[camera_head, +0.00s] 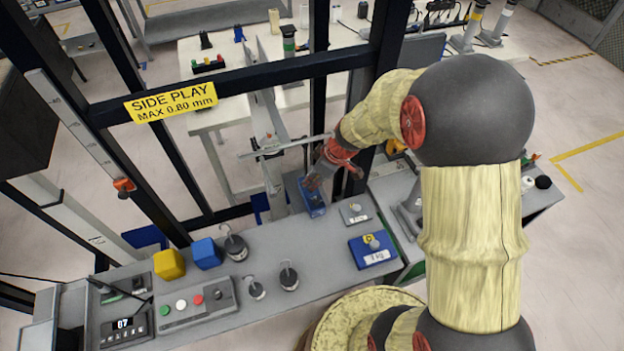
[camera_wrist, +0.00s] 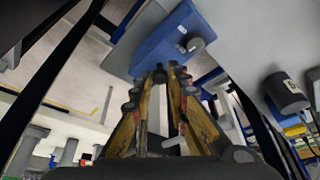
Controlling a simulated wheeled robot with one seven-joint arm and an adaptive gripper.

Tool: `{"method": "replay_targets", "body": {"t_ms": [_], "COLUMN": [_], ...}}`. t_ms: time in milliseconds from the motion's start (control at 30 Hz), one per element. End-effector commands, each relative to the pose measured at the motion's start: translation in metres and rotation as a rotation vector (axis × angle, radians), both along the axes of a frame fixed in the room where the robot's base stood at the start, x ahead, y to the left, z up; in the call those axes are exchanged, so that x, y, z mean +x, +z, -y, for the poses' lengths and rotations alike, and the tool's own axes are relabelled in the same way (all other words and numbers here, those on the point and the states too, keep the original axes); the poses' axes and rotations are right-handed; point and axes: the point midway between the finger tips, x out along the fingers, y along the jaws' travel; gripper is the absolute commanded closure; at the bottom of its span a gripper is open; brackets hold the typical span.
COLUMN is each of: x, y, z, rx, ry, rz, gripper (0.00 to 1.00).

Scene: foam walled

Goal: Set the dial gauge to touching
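A blue block-shaped base (camera_head: 312,197) stands at the back edge of the grey bench, with a thin upright rod (camera_head: 307,155) and a crossing bar (camera_head: 285,147) near it. It looks like the gauge stand. The wrist view also shows the blue base (camera_wrist: 160,40), with a dark round knob (camera_wrist: 190,45) on it. I cannot make out a dial face or whether a tip touches anything.
A black frame with a yellow "SIDE PLAY MAX 0.80 mm" sign (camera_head: 170,102) stands behind the bench. Yellow (camera_head: 168,264) and blue (camera_head: 206,253) blocks, hooked weights (camera_head: 289,277), a button box (camera_head: 195,304) and a blue 1 kg tray (camera_head: 375,257) are on the bench.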

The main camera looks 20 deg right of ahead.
Motion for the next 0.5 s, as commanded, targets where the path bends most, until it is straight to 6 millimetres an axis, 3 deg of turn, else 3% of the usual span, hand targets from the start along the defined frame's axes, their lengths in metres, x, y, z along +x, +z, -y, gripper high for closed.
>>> {"method": "replay_targets", "body": {"t_ms": [200,500], "x": [0.0,0.0], "y": [0.0,0.0], "z": [0.0,0.0], "rx": [0.0,0.0], "ry": [0.0,0.0], "rz": [0.0,0.0], "gripper": [0.99,1.0]}}
